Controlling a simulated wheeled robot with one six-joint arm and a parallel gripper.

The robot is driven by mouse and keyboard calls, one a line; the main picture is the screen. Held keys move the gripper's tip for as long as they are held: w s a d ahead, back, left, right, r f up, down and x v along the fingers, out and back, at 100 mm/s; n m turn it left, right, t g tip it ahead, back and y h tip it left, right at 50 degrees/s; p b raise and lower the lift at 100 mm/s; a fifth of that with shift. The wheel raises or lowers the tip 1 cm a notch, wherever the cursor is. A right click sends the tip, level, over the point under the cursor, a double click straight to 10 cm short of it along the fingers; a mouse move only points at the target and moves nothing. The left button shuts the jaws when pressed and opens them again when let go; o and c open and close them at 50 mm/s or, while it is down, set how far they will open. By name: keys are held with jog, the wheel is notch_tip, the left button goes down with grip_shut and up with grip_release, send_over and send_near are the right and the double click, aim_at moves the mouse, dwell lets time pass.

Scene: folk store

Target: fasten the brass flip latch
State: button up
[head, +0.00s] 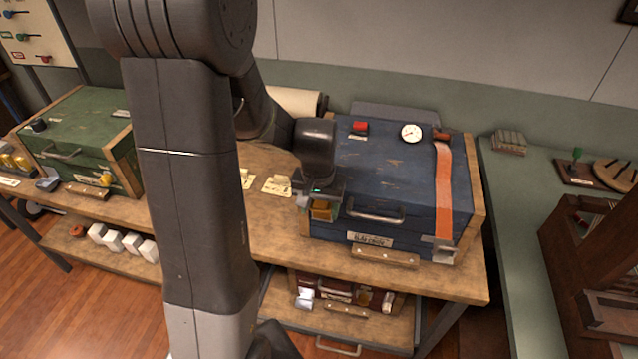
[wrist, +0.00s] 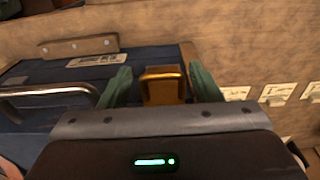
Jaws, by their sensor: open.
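The brass flip latch (head: 321,211) is on the front left of the blue chest (head: 395,178). It also shows in the wrist view (wrist: 163,88), where it sits between the two green fingers of my gripper (wrist: 161,80). The fingers stand apart, one on each side of the latch, and I cannot tell whether either touches it. In the head view my gripper (head: 320,196) is at the chest's front left, and its body hides the upper part of the latch. Whether the latch is fastened cannot be told.
A metal handle (head: 375,214) is right of the latch; an orange strap (head: 444,190) crosses the chest's right side. The chest stands on a wooden bench (head: 270,229). Paper tags (head: 277,185) lie left of it. A green chest (head: 78,133) stands farther left.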

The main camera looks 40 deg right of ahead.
notch_tip(320, 180, up, 11)
jog(key=shift+s+a+f+b, duration=0.15)
jog(key=shift+s+a+b, duration=0.15)
jog(key=shift+b, duration=0.05)
jog(key=shift+f, duration=0.1)
dwell(0.6)
notch_tip(320, 180, down, 14)
jog(key=p, duration=0.1)
jog(key=shift+w+d, duration=0.35)
jog(key=shift+w, duration=0.05)
jog(key=shift+r, duration=0.2)
